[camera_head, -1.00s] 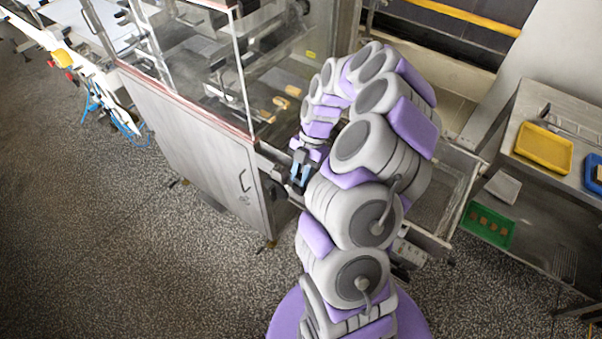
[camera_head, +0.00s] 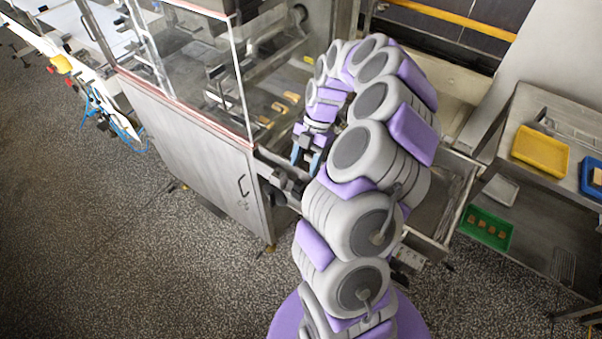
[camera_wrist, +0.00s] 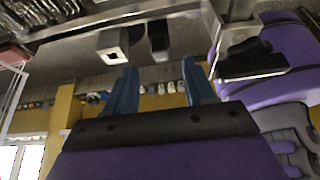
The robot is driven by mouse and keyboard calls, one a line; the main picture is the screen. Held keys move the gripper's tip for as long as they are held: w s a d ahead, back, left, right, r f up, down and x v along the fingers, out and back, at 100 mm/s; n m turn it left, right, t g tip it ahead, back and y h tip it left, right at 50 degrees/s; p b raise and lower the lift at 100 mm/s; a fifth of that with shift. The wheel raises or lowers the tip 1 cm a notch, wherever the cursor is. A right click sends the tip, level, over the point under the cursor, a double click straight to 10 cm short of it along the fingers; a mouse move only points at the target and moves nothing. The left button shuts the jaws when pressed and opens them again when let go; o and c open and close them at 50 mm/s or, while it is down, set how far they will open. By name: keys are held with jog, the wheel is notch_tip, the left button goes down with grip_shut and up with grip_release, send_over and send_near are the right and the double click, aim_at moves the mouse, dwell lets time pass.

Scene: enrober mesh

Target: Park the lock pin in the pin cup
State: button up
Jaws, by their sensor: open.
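My gripper (camera_head: 307,160) points down beside the corner of the enrober, with its two blue fingers apart. In the wrist view the fingers of my gripper (camera_wrist: 160,82) are spread with nothing between them. A pale square block with a square dark opening (camera_wrist: 112,46) and a dark block (camera_wrist: 158,40) show beyond the fingertips, apart from them. I cannot tell whether either block is the pin cup. I cannot make out the lock pin in any view; my arm hides part of the machine's end in the head view.
Dark fittings (camera_head: 287,188) stick out at the enrober's corner, just below the gripper. The steel cabinet (camera_head: 205,170) with a clear guard (camera_head: 195,60) stands left. A side table at right holds a yellow tray (camera_head: 541,150); a green tray (camera_head: 485,228) sits lower. Floor at front left is clear.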

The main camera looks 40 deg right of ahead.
jog(key=p+v, duration=0.1)
jog(key=v, duration=1)
jog(key=shift+d, duration=0.15)
jog(key=shift+r, duration=0.1)
